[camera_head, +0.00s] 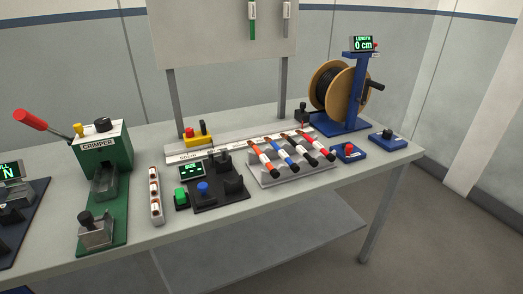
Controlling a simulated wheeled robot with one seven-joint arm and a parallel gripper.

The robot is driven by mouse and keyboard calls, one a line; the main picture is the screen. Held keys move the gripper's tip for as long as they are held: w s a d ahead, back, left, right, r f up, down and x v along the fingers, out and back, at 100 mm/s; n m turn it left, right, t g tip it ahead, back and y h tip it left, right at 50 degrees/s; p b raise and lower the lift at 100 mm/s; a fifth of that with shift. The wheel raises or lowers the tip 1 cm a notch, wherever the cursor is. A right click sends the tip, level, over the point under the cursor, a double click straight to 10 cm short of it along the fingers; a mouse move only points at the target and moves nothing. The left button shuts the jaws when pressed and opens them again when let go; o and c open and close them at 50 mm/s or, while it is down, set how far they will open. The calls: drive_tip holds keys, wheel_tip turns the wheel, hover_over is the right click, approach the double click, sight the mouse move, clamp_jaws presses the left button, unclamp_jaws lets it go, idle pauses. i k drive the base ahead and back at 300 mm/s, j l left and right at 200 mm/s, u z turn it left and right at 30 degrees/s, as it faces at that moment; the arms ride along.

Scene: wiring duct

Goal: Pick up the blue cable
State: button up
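A blue cable (285,157) with a white band and dark ends lies tilted on a grey rack (310,179) at the right middle of the workbench. An orange-red cable (264,159) lies to its left in the same rack. A black or dark cable with a white band (304,149) and another red-orange cable (320,147) lie to its right. The cables lie side by side, with small gaps between them. My gripper is not in view.
A green crimper (104,158) stands at the left with a red handle. A black fixture (217,186) with buttons sits left of the rack. A cable reel on a blue stand (349,126) is at the back right, with blue button boxes (349,151) before it.

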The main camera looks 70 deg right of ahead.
sight(295, 168)
drive_tip(key=l+z, duration=0.8)
drive_tip(key=i+l+z, duration=0.15)
drive_tip(key=z, duration=0.25)
drive_tip(key=l, duration=0.1)
